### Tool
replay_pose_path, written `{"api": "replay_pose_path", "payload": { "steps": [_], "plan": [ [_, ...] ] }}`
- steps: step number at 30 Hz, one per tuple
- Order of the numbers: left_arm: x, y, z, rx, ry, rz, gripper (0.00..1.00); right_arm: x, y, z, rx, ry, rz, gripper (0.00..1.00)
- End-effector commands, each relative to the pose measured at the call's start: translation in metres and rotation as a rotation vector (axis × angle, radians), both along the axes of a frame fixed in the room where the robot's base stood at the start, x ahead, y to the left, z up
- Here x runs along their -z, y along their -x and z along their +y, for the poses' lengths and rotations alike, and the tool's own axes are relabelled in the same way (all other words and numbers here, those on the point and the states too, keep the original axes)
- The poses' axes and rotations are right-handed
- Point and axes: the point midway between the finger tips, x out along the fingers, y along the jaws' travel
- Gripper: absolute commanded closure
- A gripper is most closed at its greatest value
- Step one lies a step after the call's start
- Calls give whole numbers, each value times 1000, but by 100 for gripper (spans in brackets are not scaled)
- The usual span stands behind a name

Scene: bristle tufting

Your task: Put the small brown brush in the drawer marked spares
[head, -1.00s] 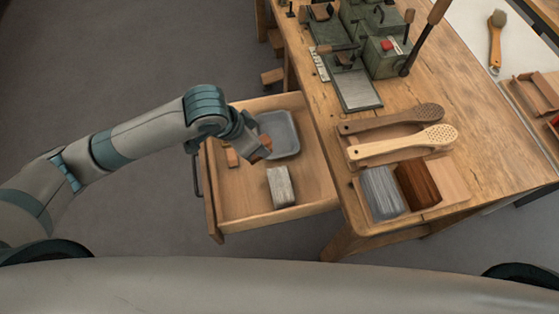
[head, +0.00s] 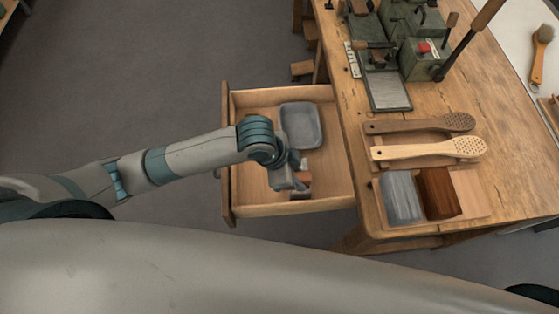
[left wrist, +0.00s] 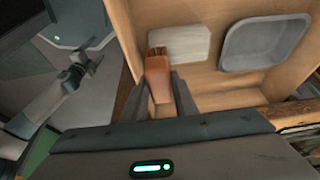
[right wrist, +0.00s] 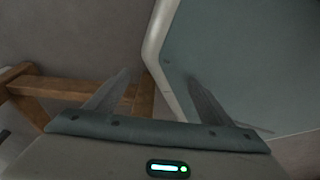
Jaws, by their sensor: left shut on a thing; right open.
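My left gripper (head: 298,181) is shut on the small brown brush (left wrist: 159,76), inside the outline of the open wooden drawer (head: 228,150). In the left wrist view the brush stands out between the two fingers, its far end over the edge of a pale block (left wrist: 185,45). I cannot tell whether the brush touches the block or the drawer floor. In the head view the gripper hides most of both. A grey tray (head: 301,126) lies at the back of the drawer. No drawer marking is readable. My right gripper (right wrist: 157,77) is open and empty, away from the bench.
On the wooden bench, a dark brush back (head: 425,123) and a pale one (head: 430,149) lie above a grey bristle bundle (head: 400,198) and a brown one (head: 438,193). A green machine (head: 420,62) stands farther back. The drawer's left side is bare.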

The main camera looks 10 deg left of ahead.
Motion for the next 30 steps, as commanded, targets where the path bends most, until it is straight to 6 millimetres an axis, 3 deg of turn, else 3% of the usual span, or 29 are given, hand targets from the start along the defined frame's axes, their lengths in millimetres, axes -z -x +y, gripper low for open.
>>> {"api": "replay_pose_path", "payload": {
  "steps": [16, 21, 30],
  "plan": [
    [54, -37, 86, -4, -3, 1, 96, -2, 52, -22, 8, 37, 121, 25],
    [63, -43, 97, 0, 0, -1, 96, -3, 58, -27, 8, 44, 137, 25],
    [64, -44, 98, 1, 1, -1, 96, -2, 54, -27, 7, 43, 131, 25]
  ]
}}
